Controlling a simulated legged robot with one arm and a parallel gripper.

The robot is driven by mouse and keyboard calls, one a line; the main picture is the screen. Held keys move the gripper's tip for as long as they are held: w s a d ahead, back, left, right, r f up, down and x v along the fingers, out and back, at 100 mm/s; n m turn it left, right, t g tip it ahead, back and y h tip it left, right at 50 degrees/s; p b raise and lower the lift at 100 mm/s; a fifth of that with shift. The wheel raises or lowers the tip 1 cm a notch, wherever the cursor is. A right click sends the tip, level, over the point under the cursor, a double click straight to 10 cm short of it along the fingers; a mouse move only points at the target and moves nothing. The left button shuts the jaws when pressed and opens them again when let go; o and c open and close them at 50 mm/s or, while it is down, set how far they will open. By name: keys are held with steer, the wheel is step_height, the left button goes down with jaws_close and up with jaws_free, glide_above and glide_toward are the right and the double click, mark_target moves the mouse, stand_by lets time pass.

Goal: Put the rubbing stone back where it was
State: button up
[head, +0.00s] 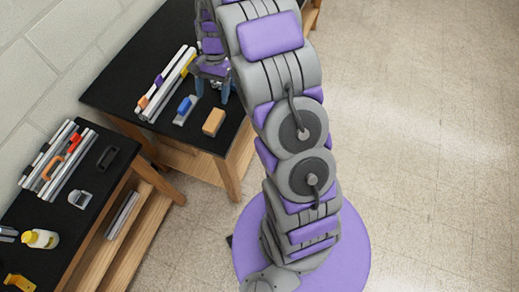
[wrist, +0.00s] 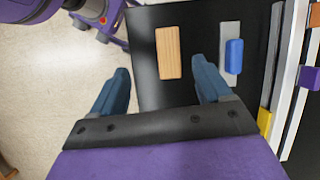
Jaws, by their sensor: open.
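My gripper (head: 212,92) is open and empty above the far black table, its two blue fingers apart. In the wrist view, the fingers of my gripper (wrist: 161,72) stand to either side of a tan block (wrist: 169,53) lying beyond their tips. This block (head: 213,122) lies near the table's front right edge. To its left lies a grey flat piece (head: 179,121) with a blue handle (head: 184,106); in the wrist view the blue handle (wrist: 234,56) is right of the block. I cannot tell for sure which of these is the rubbing stone.
White and grey extrusion bars (head: 165,84) lie left of the blue-handled piece. The nearer black table (head: 88,225) holds more bars (head: 58,165), a black handle (head: 107,157), a grey tool (head: 80,199) and a yellow-capped bottle (head: 40,238). The floor at right is clear.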

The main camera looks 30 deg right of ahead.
steer(key=s+a+r+n+h, duration=0.1)
steer(key=s+r+n, duration=0.1)
steer(key=s+r, duration=0.45)
steer(key=s+a+r+n+h, duration=0.1)
steer(key=s+r+n, duration=0.2)
steer(key=s, duration=0.7)
steer(key=s+a+r+n, duration=0.1)
steer(key=s+r+n, duration=0.1)
steer(key=s+r, duration=0.45)
steer(key=s+f+n+t+h, duration=0.1)
steer(key=s+n, duration=0.1)
steer(key=s, duration=0.9)
steer(key=shift+s+n, duration=0.3)
steer(key=shift+n, duration=0.1)
steer(key=shift+d+f, duration=0.1)
